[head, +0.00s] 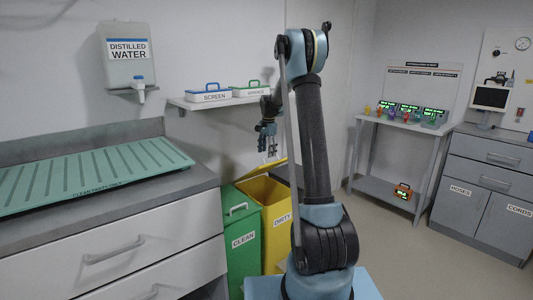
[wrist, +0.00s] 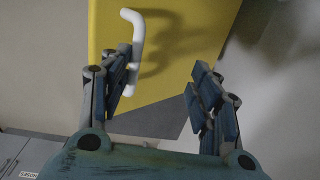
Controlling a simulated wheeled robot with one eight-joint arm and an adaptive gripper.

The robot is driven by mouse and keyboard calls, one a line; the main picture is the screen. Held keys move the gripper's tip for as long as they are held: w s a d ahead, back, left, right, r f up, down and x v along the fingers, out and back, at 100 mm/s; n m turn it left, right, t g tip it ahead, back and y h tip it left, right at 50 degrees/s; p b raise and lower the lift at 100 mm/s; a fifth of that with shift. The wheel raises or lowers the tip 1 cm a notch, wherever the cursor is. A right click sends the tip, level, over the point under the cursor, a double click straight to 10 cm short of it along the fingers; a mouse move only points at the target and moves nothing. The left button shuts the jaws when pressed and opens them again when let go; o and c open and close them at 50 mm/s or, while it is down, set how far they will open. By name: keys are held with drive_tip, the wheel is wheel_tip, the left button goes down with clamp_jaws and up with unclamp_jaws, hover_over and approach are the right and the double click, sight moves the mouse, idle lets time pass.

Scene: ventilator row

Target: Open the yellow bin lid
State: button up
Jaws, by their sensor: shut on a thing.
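The yellow bin (head: 274,225), labelled DIRTY, stands on the floor right of the green bin. Its yellow lid (head: 262,168) looks tilted up at the back, with the bin's darker inside showing below. In the wrist view the lid (wrist: 165,70) fills the upper middle, with a white bar handle (wrist: 137,35) on it. My gripper (head: 268,150) is above the bin, pointing down. The exact contact is partly hidden.
A green bin (head: 240,240), labelled CLEAN, stands close on the left, beside the drawer counter (head: 140,250). A wall shelf (head: 185,103) with SCREEN and another case is behind my arm. Open floor (head: 405,235) lies to the right, before a table and cabinet.

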drive_tip(key=shift+r, duration=0.3)
drive_tip(key=shift+c, duration=1)
wheel_tip(320, 180, up, 7)
drive_tip(key=shift+s+f, duration=0.15)
drive_tip(key=shift+f, duration=0.05)
drive_tip(key=shift+d, duration=0.1)
